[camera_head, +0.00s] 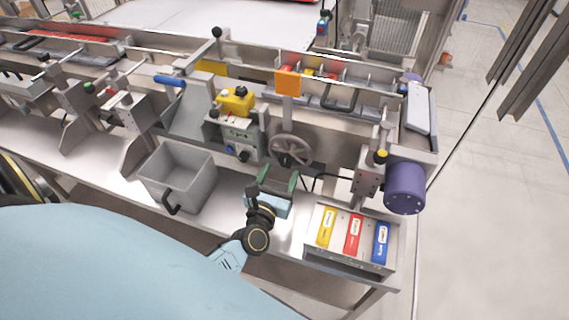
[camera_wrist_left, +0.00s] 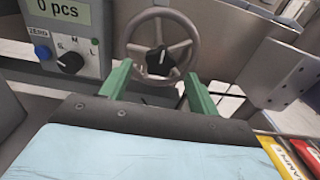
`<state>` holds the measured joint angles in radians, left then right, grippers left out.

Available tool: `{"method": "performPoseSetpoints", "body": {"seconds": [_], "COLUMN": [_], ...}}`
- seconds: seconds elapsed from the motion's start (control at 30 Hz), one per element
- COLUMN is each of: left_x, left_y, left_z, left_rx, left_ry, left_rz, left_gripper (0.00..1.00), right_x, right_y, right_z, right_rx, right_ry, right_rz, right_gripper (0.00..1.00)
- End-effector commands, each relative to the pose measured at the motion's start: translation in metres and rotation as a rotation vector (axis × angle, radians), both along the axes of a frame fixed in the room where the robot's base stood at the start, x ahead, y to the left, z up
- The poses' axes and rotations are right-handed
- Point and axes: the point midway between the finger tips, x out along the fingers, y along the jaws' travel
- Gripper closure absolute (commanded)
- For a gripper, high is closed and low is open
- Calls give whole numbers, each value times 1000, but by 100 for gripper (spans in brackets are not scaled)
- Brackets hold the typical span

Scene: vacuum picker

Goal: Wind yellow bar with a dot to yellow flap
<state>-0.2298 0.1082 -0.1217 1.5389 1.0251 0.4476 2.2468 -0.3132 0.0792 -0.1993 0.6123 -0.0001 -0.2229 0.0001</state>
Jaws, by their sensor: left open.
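A grey handwheel (camera_head: 290,150) with a black knob at its hub is on the front of the machine. It also shows in the left wrist view (camera_wrist_left: 160,45), straight ahead. My left gripper (camera_head: 278,177) is open and empty just in front of and below the wheel. Its green fingers (camera_wrist_left: 157,80) stand apart in the left wrist view, with the lower wheel between them in the picture. An orange-yellow plate (camera_head: 288,82) stands above the wheel. A yellow strip (camera_head: 210,67) lies further left on the machine. I cannot make out a dot on any bar. My right gripper is out of view.
A control box (camera_head: 238,138) with a display and knobs is left of the wheel, under a yellow block (camera_head: 236,102). A grey bin (camera_head: 178,176) stands left of the gripper. A purple cylinder (camera_head: 405,188) and a tray of coloured blocks (camera_head: 312,250) are right.

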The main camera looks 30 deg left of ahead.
Motion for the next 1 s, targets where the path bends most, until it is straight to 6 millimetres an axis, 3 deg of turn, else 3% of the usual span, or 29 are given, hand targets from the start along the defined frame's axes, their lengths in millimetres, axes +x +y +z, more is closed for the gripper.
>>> {"method": "performPoseSetpoints", "body": {"seconds": [0.23, 0.63, 0.9, 1.0], "left_x": [32, 38, 37, 37], "left_y": [7, 9, 9, 9], "left_z": [0, 0, 0, 0], "left_rx": [1, 1, 1, 1], "left_ry": [0, 1, 1, 1], "left_rz": [0, -1, -1, -1], "left_gripper": [39, 40, 75, 83], "right_x": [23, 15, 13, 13], "right_y": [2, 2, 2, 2], "right_z": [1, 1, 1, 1], "right_rx": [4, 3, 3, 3], "right_ry": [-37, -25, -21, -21], "right_rz": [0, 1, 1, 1], "right_gripper": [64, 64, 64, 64]}}
